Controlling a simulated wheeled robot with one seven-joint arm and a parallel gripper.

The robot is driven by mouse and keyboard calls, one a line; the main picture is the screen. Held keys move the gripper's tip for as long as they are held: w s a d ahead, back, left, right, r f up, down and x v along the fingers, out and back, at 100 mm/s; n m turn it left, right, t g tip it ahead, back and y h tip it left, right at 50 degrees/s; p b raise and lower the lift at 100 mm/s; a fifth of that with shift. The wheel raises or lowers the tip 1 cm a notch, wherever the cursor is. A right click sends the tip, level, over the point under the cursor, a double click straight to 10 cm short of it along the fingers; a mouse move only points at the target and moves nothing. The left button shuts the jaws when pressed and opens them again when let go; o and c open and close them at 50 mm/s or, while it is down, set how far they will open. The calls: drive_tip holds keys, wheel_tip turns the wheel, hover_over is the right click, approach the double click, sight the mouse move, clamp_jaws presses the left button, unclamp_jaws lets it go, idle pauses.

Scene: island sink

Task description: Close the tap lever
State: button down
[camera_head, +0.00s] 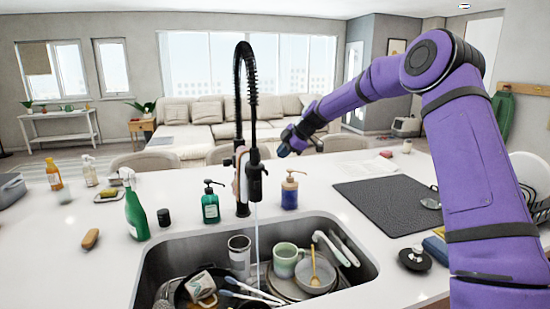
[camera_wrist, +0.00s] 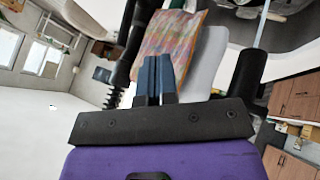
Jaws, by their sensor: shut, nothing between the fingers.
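The black tap (camera_head: 245,115) with a spring neck stands upright behind the sink, and a thin stream of water (camera_head: 257,238) falls from its spray head. In the wrist view the spring neck (camera_wrist: 122,55) is left of the fingers and the dark spray head (camera_wrist: 249,80) is to the right, with the stream above it. I cannot make out the lever clearly in either view. My gripper (camera_head: 283,150) is shut and empty, right of the tap and above the counter, apart from it in the head view. Its blue-grey fingertips (camera_wrist: 157,62) overlap a colourful patterned piece (camera_wrist: 168,35) by the tap.
The sink (camera_head: 150,262) holds dishes, including a green mug (camera_head: 286,260). A green soap bottle (camera_head: 210,205) and a blue dispenser (camera_head: 290,190) flank the tap base. A dark mat (camera_head: 388,203) lies to the right. Counter behind the tap is mostly clear.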

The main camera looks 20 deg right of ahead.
drive_tip(key=w+a+f, duration=0.5)
drive_tip(key=w+f, duration=0.1)
drive_tip(key=w, duration=0.1)
drive_tip(key=shift+w+f, duration=0.2)
drive_tip(key=shift+w, duration=0.05)
drive_tip(key=shift+a, duration=0.1)
drive_tip(key=shift+w+r, duration=0.2)
drive_tip(key=shift+w, duration=0.25)
drive_tip(key=shift+w+r, duration=0.2)
drive_tip(key=shift+w, duration=0.25)
